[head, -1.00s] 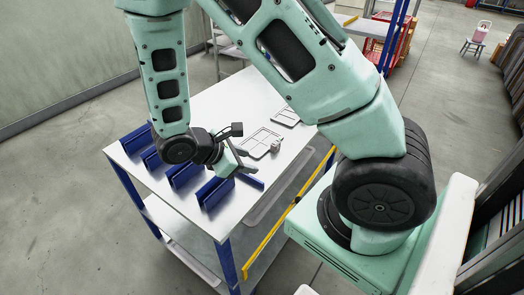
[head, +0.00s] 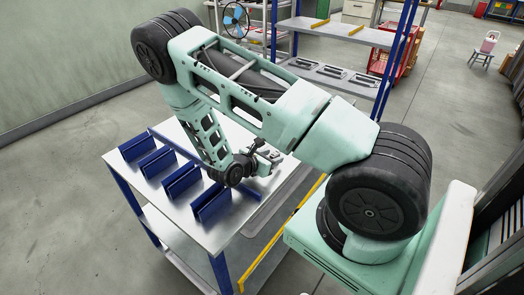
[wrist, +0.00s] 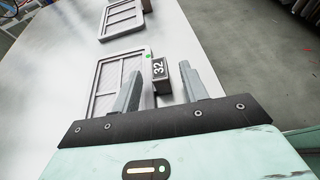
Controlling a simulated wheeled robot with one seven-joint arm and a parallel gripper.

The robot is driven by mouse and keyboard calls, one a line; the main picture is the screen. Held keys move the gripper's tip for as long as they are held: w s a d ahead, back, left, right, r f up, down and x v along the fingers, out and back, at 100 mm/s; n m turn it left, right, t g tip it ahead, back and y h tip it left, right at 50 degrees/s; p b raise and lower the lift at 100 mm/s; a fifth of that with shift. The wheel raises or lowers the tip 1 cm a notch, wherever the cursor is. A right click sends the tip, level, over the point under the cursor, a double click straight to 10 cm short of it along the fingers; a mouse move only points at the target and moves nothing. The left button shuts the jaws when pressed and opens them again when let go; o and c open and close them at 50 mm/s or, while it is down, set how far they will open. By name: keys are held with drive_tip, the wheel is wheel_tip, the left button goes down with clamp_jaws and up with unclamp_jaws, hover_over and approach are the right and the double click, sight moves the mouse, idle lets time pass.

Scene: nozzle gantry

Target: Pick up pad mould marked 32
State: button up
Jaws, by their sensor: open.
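The pad mould marked 32 lies on the white table top in the wrist view. It has a pale grey ribbed panel (wrist: 108,82), a green dot and a dark end block (wrist: 161,78) with a white "32". My gripper (wrist: 160,68) is open, its two grey fingers on either side of that block, with nothing clamped. Whether the fingers touch it I cannot tell. In the head view my gripper (head: 268,160) is low over the table, and my arm hides most of the mould area.
A second pale mould (wrist: 122,18) lies farther along the table in the wrist view. Several blue angled holders (head: 182,182) stand along the table's left edge (head: 190,215). A yellow bar (head: 285,230) runs along the right side. A shelf unit (head: 335,78) stands behind.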

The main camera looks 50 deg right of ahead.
drive_tip(key=shift+d+f, duration=0.2)
drive_tip(key=shift+d, duration=0.25)
clamp_jaws()
